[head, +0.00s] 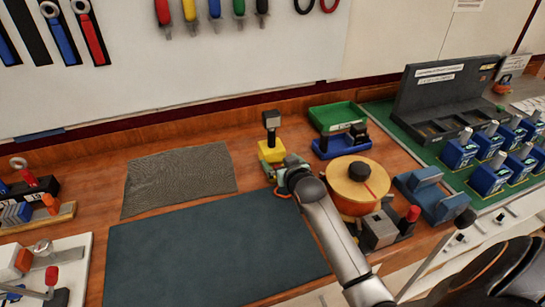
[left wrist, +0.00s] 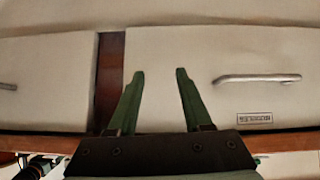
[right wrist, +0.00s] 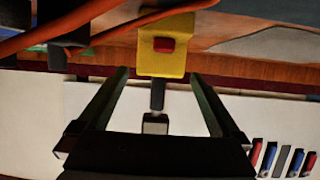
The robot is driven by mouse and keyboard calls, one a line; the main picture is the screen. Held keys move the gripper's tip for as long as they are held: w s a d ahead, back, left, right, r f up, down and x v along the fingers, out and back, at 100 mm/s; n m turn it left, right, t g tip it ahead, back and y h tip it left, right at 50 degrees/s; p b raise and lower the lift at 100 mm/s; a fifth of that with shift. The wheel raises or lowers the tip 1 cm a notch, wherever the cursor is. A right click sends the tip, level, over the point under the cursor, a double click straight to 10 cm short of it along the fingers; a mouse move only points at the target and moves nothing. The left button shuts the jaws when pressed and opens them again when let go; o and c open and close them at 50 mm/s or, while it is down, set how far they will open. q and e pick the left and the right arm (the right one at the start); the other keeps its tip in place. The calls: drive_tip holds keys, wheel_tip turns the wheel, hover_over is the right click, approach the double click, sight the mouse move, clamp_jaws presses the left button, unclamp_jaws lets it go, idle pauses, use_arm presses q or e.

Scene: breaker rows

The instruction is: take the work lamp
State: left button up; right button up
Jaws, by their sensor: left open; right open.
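The work lamp (head: 271,150) stands upright near the back of the wooden bench, with a yellow base, a dark post and a grey head. My right gripper (head: 276,170) is at the near side of its yellow base and covers part of it. In the right wrist view the lamp appears upside down; its yellow base (right wrist: 175,60) and post lie between the open fingers of the right gripper (right wrist: 158,74). I see no grip on it. My left gripper (left wrist: 160,72) is open and empty, facing pale drawer fronts; it is outside the head view.
A blue tray (head: 328,152) and a green tray (head: 325,120) stand right of the lamp. An orange round reel (head: 345,180) sits close to my right arm. A grey cloth (head: 175,180) and a dark mat (head: 200,250) lie flat to the left.

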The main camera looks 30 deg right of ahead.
sight(275, 156)
drive_tip(key=shift+x, duration=2.75)
drive_tip(key=shift+a+f, duration=0.1)
clamp_jaws()
